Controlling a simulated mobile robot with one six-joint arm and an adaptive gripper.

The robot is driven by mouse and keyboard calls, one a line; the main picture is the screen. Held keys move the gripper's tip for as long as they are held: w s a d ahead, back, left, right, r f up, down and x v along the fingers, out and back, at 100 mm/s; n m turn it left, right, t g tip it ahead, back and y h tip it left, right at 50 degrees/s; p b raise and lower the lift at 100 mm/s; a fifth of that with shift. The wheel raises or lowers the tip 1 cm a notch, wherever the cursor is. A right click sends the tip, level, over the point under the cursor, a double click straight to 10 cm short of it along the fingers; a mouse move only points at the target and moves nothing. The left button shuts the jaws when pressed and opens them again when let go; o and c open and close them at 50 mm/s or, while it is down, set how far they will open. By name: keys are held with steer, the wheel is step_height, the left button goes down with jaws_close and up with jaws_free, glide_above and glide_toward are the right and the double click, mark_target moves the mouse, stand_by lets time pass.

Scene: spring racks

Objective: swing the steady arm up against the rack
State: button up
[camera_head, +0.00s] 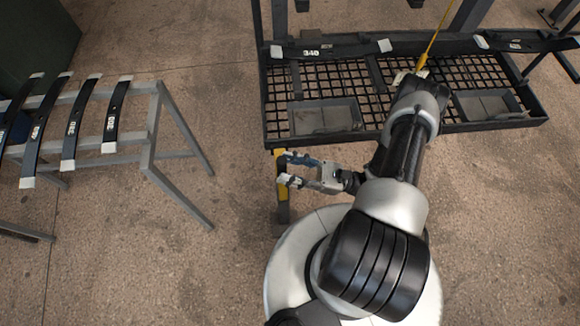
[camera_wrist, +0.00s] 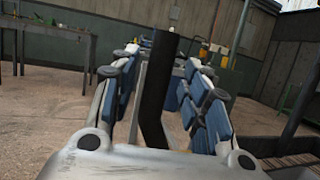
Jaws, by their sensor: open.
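The steady arm (camera_head: 282,194), a bar with yellow and dark grey parts, sticks out from the front left corner of the rack (camera_head: 330,140) toward my base. My gripper (camera_head: 284,170) is open, with its fingers on both sides of the bar's yellow part as seen from above. In the wrist view a dark bar (camera_wrist: 157,88) rises between the open blue-padded fingers of my gripper (camera_wrist: 165,75). Gaps show on both sides of it. I cannot tell whether a finger touches it.
The rack has a mesh deck with grey trays (camera_head: 325,116) and a dark leaf spring (camera_head: 335,50) across it. A grey stand (camera_head: 152,150) with several numbered springs (camera_head: 75,125) is at the left. Bare floor (camera_head: 225,110) lies between stand and rack. A yellow cable (camera_head: 432,45) hangs above the rack.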

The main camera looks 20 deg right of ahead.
steer(key=v, duration=1.2)
stand_by(0.5)
